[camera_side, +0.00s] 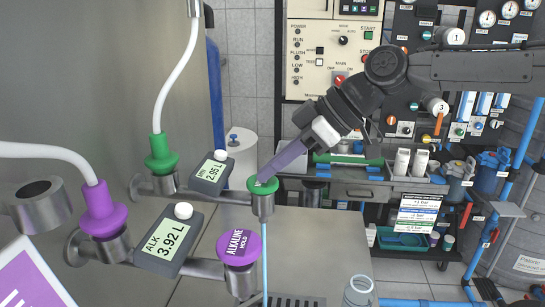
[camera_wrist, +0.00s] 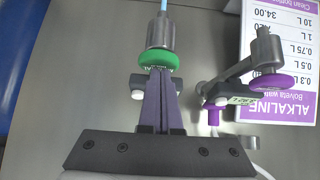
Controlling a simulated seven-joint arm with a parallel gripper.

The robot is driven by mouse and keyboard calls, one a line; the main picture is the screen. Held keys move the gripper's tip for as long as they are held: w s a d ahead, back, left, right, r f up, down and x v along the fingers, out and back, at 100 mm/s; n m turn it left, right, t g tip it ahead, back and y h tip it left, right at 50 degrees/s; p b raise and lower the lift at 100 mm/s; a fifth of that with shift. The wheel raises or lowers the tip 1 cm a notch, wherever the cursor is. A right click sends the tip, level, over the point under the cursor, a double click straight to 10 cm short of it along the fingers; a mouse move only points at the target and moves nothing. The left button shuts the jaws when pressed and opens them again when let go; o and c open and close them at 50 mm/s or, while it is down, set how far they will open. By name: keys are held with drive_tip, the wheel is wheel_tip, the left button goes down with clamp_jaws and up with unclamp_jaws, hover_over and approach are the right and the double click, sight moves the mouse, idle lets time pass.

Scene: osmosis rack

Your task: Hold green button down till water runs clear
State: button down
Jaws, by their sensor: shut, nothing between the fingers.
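The green button (camera_side: 263,184) tops a metal tap beside a grey meter (camera_side: 212,172) reading about 2.95 L. My gripper (camera_side: 264,178) is shut and empty, its purple-grey fingers slanting down with the tips at the top of the green button. In the wrist view the closed fingertips (camera_wrist: 160,71) meet the edge of the green button (camera_wrist: 158,59); firm pressing cannot be told. A thin light-blue water stream (camera_side: 264,245) runs down from the tap's spout, and it also shows in the wrist view (camera_wrist: 164,6).
A purple ALKALINE button (camera_side: 238,248) sits close by on a second tap, with a meter (camera_side: 169,240) reading 3.92 L. A clear bottle (camera_side: 358,291) stands at lower right. A control panel (camera_side: 330,60) and equipment rack are behind.

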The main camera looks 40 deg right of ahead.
sight(272, 181)
drive_tip(key=shift+f, duration=0.5)
drive_tip(key=shift+r, duration=0.5)
wheel_tip(272, 181, up, 3)
drive_tip(key=shift+r, duration=0.1)
drive_tip(key=v, duration=1)
drive_tip(key=shift+r, duration=0.4)
drive_tip(key=s+d+f+m+h, duration=0.2)
drive_tip(key=s+d+f, duration=0.3)
drive_tip(key=f, duration=0.3)
drive_tip(key=s+d+f+m+h, duration=0.2)
drive_tip(key=s+d+f+m, duration=0.2)
drive_tip(key=s+f, duration=0.3)
drive_tip(key=s+d+f+m+h, duration=0.2)
drive_tip(key=s+d+f+m, duration=0.1)
drive_tip(key=s+d+f, duration=0.3)
wheel_tip(272, 181, down, 3)
drive_tip(key=shift+d+r+g, duration=0.15)
drive_tip(key=shift+d+g, duration=0.05)
drive_tip(key=shift+g, duration=0.2)
